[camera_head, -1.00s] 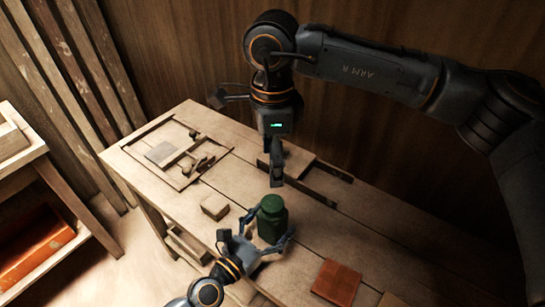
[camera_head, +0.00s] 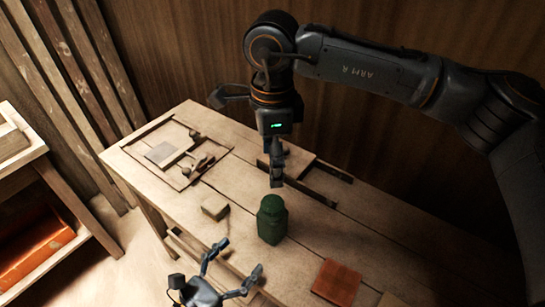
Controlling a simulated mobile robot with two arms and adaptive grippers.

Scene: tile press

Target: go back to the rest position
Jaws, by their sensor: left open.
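My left gripper (camera_head: 236,262) is at the bottom of the head view, near the table's front edge. Its two fingers are spread and empty, and the green jar (camera_head: 271,220) stands upright on the wooden table beyond them, apart from the fingers. My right gripper (camera_head: 277,172) hangs from the arm that comes in from the right and points down over the table behind the jar. Its fingers show nearly edge-on, so I cannot tell whether they are open or shut.
A shelf with an orange-red object (camera_head: 35,250) stands at left. A wooden wall is behind.

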